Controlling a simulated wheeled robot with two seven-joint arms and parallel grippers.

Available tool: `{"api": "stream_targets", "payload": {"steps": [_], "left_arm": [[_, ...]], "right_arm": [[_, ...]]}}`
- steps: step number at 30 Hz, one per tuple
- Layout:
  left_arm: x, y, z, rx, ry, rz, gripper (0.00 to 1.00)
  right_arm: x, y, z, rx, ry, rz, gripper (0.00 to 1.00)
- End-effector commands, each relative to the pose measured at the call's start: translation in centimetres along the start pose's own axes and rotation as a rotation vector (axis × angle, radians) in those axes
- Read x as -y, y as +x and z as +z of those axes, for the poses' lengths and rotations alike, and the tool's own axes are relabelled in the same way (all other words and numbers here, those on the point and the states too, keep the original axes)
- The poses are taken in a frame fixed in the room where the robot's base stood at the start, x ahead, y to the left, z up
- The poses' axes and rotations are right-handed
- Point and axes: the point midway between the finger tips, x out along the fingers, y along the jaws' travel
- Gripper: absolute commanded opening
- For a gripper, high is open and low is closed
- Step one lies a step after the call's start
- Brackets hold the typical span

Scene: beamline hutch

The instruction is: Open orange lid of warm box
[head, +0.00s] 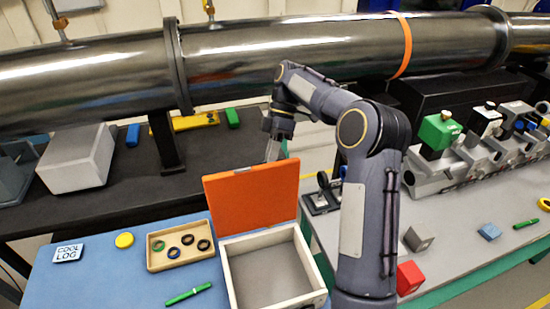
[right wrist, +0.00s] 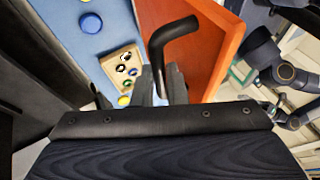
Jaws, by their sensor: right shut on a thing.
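The warm box (head: 314,299) is a pale open-topped box on the blue mat, and its grey inside looks empty. Its orange lid (head: 250,193) stands roughly upright at the box's back edge; the lid also shows in the right wrist view (right wrist: 205,30). My right gripper (head: 273,148) is behind the lid's upper right edge. In the right wrist view its fingers (right wrist: 162,84) are shut on the dark bent handle (right wrist: 172,36) beside the lid's face. The lid hides the handle in the head view.
A wooden tray (head: 159,264) with several small rings, a green pen (head: 188,294), a yellow disc (head: 124,240) and a COOL LOG tag (head: 68,253) lie left of the box. A large steel pipe (head: 90,80) crosses behind. A red block (head: 409,278) sits at right.

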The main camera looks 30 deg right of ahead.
Motion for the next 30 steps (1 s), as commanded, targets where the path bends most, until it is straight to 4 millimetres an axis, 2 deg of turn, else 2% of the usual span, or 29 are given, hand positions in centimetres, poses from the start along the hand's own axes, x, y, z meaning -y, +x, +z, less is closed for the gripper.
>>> {"api": "stream_targets", "payload": {"steps": [1, 18, 19, 24, 30], "left_arm": [[0.04, 0.09, 0.05, 0.0, 0.0, 0.0, 0.36], [0.03, 0.08, 0.04, 0.0, 0.0, 0.0, 0.36], [0.03, 0.08, 0.04, 0.0, 0.0, 0.0, 0.36], [0.02, 0.05, 0.02, 0.0, 0.0, 0.0, 0.36], [0.0, -0.01, -0.01, 0.0, 0.0, 0.0, 0.36]], "right_arm": [[-0.57, 0.78, 0.48, 0.01, 0.013, -0.027, 0.0], [-1.19, 0.77, 0.52, 0.01, 0.026, -0.055, 0.0], [-1.19, 0.77, 0.53, 0.01, 0.026, -0.055, 0.14], [-1.12, 0.58, 0.35, 0.007, 0.022, -0.051, 0.34], [-1.04, 0.38, 0.18, 0.004, 0.019, -0.048, 0.34]]}}
